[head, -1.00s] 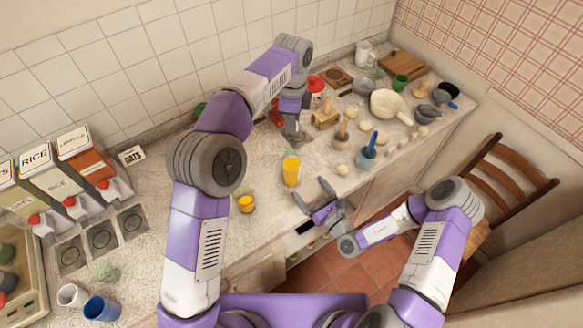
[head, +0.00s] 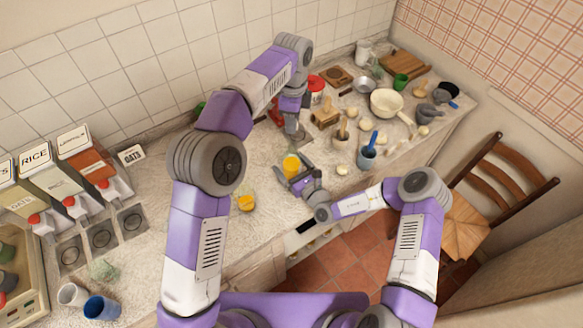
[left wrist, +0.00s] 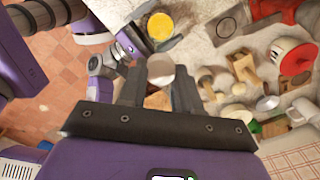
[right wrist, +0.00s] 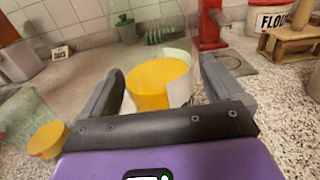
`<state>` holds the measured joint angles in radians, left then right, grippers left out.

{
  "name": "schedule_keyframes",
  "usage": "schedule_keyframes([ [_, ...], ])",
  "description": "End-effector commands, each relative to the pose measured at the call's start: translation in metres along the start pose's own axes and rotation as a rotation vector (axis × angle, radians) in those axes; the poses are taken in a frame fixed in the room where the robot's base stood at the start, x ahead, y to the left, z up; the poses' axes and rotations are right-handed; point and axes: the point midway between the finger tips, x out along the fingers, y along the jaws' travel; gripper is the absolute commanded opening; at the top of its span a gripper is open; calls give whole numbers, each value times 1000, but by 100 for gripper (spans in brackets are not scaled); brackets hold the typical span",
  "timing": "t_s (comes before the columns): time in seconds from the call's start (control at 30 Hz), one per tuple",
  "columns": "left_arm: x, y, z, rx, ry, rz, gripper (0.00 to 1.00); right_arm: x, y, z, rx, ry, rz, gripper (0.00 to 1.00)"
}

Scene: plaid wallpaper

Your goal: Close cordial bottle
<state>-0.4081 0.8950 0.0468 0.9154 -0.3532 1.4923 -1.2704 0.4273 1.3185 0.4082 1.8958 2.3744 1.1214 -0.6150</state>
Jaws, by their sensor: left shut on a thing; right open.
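The cordial bottle (head: 291,164), clear with orange cordial inside, stands upright on the counter. It also shows in the right wrist view (right wrist: 152,85) and, from above, in the left wrist view (left wrist: 160,26). My right gripper (head: 294,177) is open, with one finger on each side of the bottle; I cannot tell whether they touch it. My left gripper (head: 293,133) is shut on a small pale round piece, perhaps the cap (left wrist: 161,67), and holds it just behind the bottle. In the head view that piece is hard to make out.
A second glass with orange liquid (head: 246,202) stands to the left of the bottle. A red-lidded flour canister (head: 316,84), wooden stands, a mortar (head: 340,138) and bowls crowd the counter to the right.

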Motion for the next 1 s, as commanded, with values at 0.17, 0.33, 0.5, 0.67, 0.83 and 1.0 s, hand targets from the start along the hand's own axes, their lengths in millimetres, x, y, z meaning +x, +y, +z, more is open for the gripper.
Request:
schedule_keyframes([
  [0.17,0,0,0,0,0,0,5,0,0,0,0,0,0,81],
  [0.33,0,0,0,0,0,0,5,0,0,0,0,0,0,55],
  [0.5,0,0,0,0,0,0,5,0,0,0,0,0,0,29],
  [0.67,1,0,0,0,0,0,5,0,0,0,-1,0,0,15],
  [0.83,22,1,1,0,-1,4,5,0,0,0,-1,0,0,15],
  [1.0,45,1,1,0,0,2,5,0,0,0,-1,-1,0,15],
])
